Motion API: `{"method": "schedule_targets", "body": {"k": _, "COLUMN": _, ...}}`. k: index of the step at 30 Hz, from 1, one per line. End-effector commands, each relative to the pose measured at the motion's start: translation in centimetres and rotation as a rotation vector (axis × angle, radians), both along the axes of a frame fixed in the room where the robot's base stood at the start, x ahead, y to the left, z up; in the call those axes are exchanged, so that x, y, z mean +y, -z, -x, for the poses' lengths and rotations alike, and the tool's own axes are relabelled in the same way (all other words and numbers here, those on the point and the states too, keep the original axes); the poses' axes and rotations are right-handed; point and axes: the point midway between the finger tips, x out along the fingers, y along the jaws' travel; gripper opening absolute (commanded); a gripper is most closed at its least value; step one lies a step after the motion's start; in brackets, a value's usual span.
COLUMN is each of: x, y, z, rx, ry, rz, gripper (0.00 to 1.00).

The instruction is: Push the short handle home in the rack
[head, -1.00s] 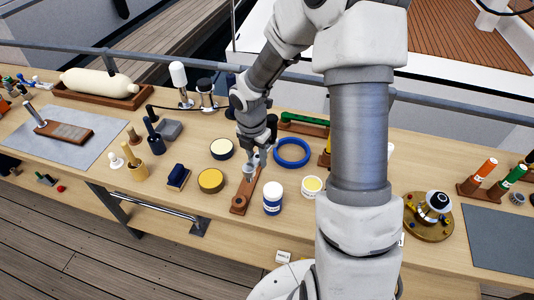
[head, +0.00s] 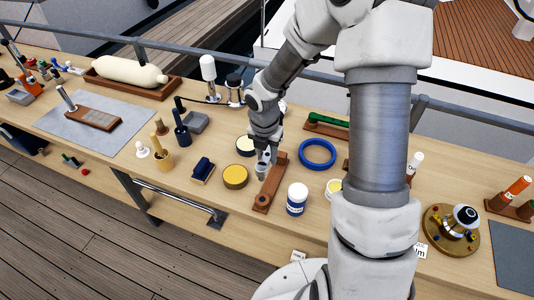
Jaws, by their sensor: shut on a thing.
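My gripper (head: 265,156) is low over the bench, at the left side of a narrow brown wooden rack (head: 271,187). It is shut on a small grey piece (head: 261,171), whose lower end is near the rack's left edge. I cannot tell whether this piece is the short handle, or whether it touches the rack. The rack's near end has a round dark mark or hole. At the far right an orange handle (head: 517,187) stands in another wooden rack (head: 499,204). A white-topped handle (head: 415,163) is partly hidden behind my arm.
A yellow-lidded tin (head: 235,177) and a dark blue block (head: 202,169) stand left of the rack. A white jar (head: 297,199) stands close on its right. A blue ring (head: 318,154) lies beyond. My arm hides part of the bench's right side.

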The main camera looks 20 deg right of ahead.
Motion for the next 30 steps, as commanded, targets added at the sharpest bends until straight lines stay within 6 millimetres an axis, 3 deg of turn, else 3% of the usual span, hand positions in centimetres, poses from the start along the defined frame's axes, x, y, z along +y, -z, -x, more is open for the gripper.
{"method": "schedule_targets", "body": {"k": 30, "x": 0.0, "y": 9.6, "z": 0.0, "rx": 0.0, "ry": 0.001, "rz": 0.0, "gripper": 0.0}}
